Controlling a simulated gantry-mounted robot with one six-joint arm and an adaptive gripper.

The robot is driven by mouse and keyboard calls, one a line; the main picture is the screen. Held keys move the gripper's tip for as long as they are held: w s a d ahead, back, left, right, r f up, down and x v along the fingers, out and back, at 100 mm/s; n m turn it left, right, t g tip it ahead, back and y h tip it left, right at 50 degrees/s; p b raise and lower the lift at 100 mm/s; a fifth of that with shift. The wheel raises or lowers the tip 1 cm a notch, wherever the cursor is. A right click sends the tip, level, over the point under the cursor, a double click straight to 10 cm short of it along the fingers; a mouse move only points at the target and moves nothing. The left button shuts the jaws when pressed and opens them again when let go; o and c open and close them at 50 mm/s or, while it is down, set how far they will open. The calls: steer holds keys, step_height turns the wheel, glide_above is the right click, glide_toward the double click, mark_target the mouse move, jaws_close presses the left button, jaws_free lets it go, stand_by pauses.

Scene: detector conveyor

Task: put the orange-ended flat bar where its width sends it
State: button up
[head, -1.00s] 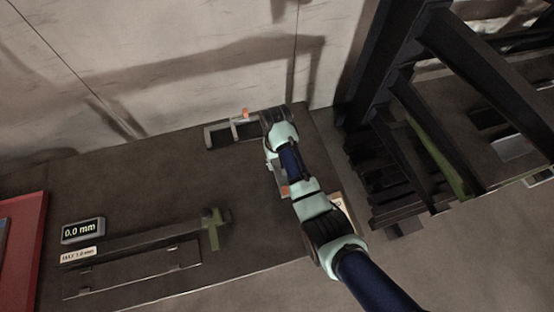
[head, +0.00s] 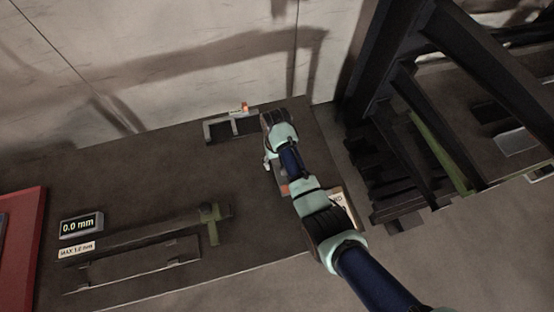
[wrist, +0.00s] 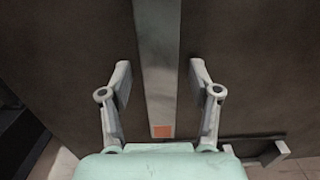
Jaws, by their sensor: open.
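The flat bar (wrist: 158,60) is a long grey strip with an orange end patch (wrist: 161,131), lying on the dark table. In the wrist view it runs upright through the middle and leaves the top edge. My gripper (wrist: 160,78) is open, with one finger on each side of the bar and a gap on both sides. In the head view my arm hides most of the bar; an orange patch (head: 285,190) and a little grey show beside the arm. A display (head: 80,226) reads 0.0 mm above a small MAX label (head: 76,249).
A grey bracket frame (head: 211,134) with a small orange spot (head: 245,107) stands near the back wall. A long fixture with a green upright (head: 213,222) lies front left. A red tray (head: 30,215) is far left. Dark beams (head: 425,120) stand right. The table's middle is clear.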

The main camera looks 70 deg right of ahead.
step_height(320, 180, up, 12)
steer(key=p, duration=0.3)
steer(key=shift+w+d+r, duration=0.15)
steer(key=shift+d, duration=0.05)
steer(key=shift+w, duration=0.15)
steer(key=w+a+r+n+t+h, duration=0.1)
steer(key=w+a+r+n+t, duration=0.25)
steer(key=w+a, duration=0.5)
steer(key=w+a+r+n+t+h, duration=0.25)
steer(key=w+a+r, duration=0.2)
steer(key=a, duration=0.75)
steer(key=s+a+r+n+t+y, duration=0.1)
steer(key=a+r+n+t, duration=0.1)
steer(key=a+r, duration=0.4)
steer(key=s+a+r+n+t+y, duration=0.2)
steer(key=a+r+t, duration=0.3)
steer(key=a, duration=0.7)
steer(key=shift+s+a+r+n, duration=0.25)
steer(key=shift+r+n, duration=0.15)
steer(key=shift+r, duration=0.4)
steer(key=shift+r, duration=0.1)
